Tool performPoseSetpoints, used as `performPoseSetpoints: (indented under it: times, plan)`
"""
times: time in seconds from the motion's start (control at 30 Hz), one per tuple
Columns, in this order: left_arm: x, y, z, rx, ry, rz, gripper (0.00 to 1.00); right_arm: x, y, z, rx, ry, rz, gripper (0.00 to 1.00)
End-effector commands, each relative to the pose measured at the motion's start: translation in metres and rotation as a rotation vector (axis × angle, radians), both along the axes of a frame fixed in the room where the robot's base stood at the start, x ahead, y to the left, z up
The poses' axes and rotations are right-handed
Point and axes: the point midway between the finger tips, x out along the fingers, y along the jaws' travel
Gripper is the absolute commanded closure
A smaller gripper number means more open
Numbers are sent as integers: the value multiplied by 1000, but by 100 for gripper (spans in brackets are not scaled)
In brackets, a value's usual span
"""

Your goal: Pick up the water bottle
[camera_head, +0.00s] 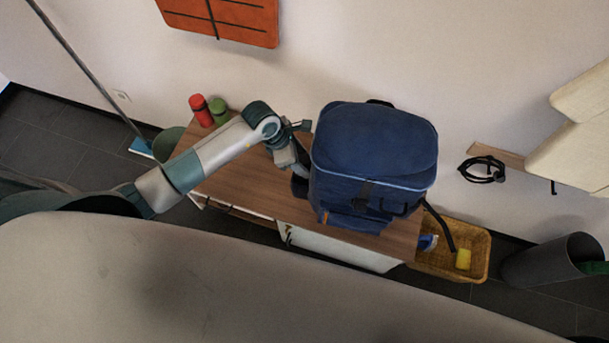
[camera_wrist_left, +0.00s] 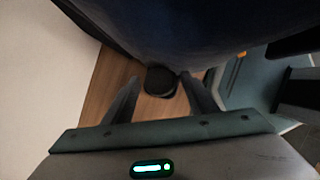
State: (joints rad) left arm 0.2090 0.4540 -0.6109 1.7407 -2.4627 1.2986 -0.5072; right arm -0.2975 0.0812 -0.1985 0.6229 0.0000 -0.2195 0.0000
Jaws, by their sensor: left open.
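My left gripper (camera_head: 300,170) is close to the left side of a large blue backpack (camera_head: 372,150) on the wooden table (camera_head: 235,180). In the left wrist view its two fingers (camera_wrist_left: 160,79) are spread apart. A small dark, rounded object (camera_wrist_left: 160,83) shows between the fingertips, just under the blue backpack (camera_wrist_left: 200,30); it may be the water bottle, but I cannot tell for sure. No grip on it is seen.
A dark grey bin (camera_head: 545,263) is farther right. The backpack fills much of the table's right half.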

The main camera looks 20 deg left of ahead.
Motion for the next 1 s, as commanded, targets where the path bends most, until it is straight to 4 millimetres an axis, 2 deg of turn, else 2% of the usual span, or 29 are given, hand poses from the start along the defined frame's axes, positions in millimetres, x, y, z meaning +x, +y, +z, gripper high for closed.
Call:
performPoseSetpoints:
  times: [0.03, 0.2, 0.23, 0.77, 1.0]
  plan:
    - [0, 0, 0, 0, 0, 0, 55, -1, 0, 0, 0, 1, 0, 69]
    - [0, 0, 0, 0, 0, 0, 96, -3, 0, 0, 0, 4, 1, 69]
    - [0, 0, 0, 0, 0, 0, 100, -3, 0, 0, 0, 4, 1, 69]
    - [2, 0, 6, -1, -4, 0, 100, -5, 3, -2, 3, 7, 1, 69]
    - [2, 0, 28, -1, -7, -2, 100, -5, 3, -8, 2, 8, 1, 69]
